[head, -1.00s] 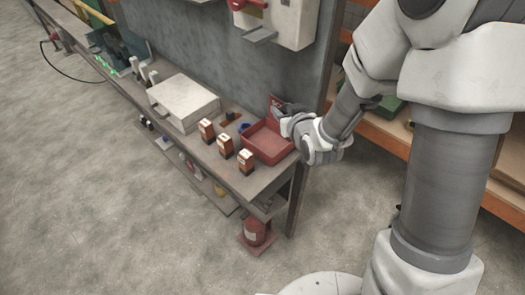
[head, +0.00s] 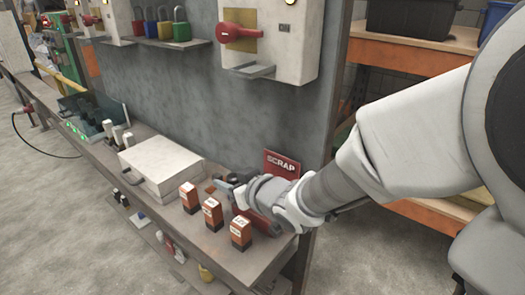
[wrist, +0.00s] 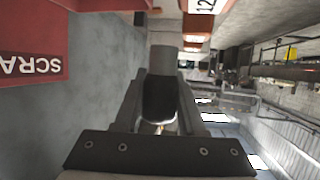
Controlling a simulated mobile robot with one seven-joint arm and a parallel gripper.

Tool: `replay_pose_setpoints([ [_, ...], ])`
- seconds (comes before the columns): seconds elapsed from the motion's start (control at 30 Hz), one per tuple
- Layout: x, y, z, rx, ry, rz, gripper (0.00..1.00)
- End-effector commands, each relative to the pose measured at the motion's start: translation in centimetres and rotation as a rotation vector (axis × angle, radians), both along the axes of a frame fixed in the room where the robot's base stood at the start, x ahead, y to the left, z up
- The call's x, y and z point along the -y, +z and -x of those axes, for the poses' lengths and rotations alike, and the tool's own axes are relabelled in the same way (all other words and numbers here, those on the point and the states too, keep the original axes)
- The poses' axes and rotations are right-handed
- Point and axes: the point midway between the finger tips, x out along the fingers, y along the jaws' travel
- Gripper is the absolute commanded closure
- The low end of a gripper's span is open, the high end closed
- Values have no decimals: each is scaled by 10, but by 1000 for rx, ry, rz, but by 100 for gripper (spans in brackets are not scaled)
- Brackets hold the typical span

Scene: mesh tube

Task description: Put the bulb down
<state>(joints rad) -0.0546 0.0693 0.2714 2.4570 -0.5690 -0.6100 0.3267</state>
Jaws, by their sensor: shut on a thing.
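My gripper (head: 226,188) is over the right end of the workbench, just behind the orange boxes and at the left of the red scrap bin. In the wrist view my gripper (wrist: 160,85) is shut on a dark rounded piece (wrist: 160,100) with a grey cylindrical end, which I take to be the bulb. A small shiny part shows at its near end. The bulb cannot be made out in the head view. I cannot tell whether it touches anything beyond the fingers. The red SCRAP sign (head: 282,164) stands behind my wrist; my arm hides most of its bin.
Several orange-and-black boxes (head: 212,213) stand along the bench (head: 222,252). A white case (head: 160,166) lies to their left. A grey wall panel with a red-handled switch box (head: 268,40) rises behind. A shelf of coloured padlocks (head: 160,30) hangs there.

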Motion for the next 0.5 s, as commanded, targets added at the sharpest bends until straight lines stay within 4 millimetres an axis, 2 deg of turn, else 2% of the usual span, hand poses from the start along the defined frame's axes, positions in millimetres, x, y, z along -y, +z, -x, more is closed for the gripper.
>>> replay_pose_setpoints([
  [0.1, 24, -21, -20, -5, -7, 0, 100],
  [0.3, 55, -45, -47, -2, -5, 0, 100],
  [0.5, 67, -54, -58, 0, -2, 0, 100],
])
